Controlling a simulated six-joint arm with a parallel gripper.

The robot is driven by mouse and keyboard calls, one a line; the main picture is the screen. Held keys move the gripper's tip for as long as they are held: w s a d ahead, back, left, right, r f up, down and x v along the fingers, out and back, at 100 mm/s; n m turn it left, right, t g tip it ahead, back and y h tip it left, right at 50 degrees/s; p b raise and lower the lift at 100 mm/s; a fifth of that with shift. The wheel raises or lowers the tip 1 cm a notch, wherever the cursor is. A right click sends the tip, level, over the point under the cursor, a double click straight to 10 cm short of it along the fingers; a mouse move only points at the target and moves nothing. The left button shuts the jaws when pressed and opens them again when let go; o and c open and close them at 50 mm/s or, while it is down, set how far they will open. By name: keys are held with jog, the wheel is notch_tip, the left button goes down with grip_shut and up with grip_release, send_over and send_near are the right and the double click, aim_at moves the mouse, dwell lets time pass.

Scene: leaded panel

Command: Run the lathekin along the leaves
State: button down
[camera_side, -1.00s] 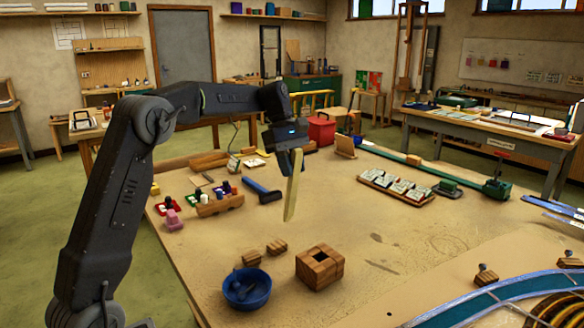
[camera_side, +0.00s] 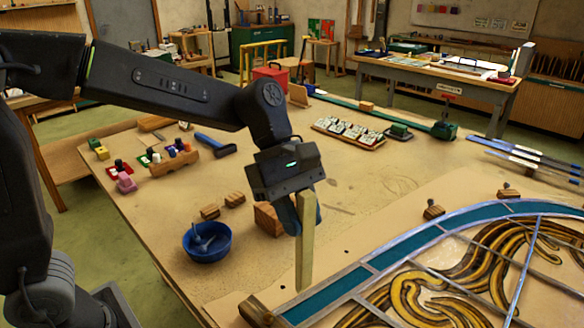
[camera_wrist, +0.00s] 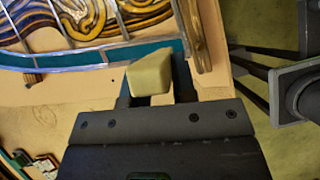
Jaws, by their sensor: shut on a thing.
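The lathekin (camera_side: 305,255), a pale flat wooden stick, hangs nearly upright from my gripper (camera_side: 307,205). My gripper is shut on its upper part. The wrist view shows the lathekin's pale end (camera_wrist: 151,74) between the jaws. The leaded panel (camera_side: 340,288) lies at the lower right of the side view, with a teal border, silvery leads and amber swirled glass. The lathekin's lower end shows beside the panel's near left corner. I cannot tell if it touches the table or panel. The panel also fills the top left of the wrist view (camera_wrist: 95,56).
Small wooden blocks (camera_side: 433,210) stand along the panel's outer edge. A blue bowl (camera_side: 207,243) is left of the gripper, and a wooden block (camera_side: 268,219) sits just behind it. Blue-handled tools and coloured pots lie farther back. The middle of the table (camera_side: 350,180) is mostly clear.

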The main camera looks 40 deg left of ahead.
aim_at(312, 243)
jog(key=shift+s+d+f, duration=1.2)
jog(key=shift+s+f, duration=0.45)
jog(key=shift+f, duration=0.3)
jog(key=w+d, duration=0.2)
jog(key=w, duration=0.7)
jog(key=w+d, duration=0.1)
jog(key=w, duration=0.9)
jog(key=shift+w+d, duration=0.2)
jog(key=shift+d, duration=0.2)
jog(key=shift+f, duration=0.4)
jog(key=s+a, duration=0.1)
jog(key=s, duration=0.5)
jog(key=shift+s+a, duration=0.2)
jog(key=shift+s, duration=0.2)
jog(key=shift+s, duration=0.1)
jog(key=shift+s+a, duration=0.3)
jog(key=shift+s, duration=1.2)
jog(key=shift+s+a, duration=0.35)
jog(key=shift+s, duration=1.1)
jog(key=shift+s+a, duration=0.3)
jog(key=shift+s, duration=1.2)
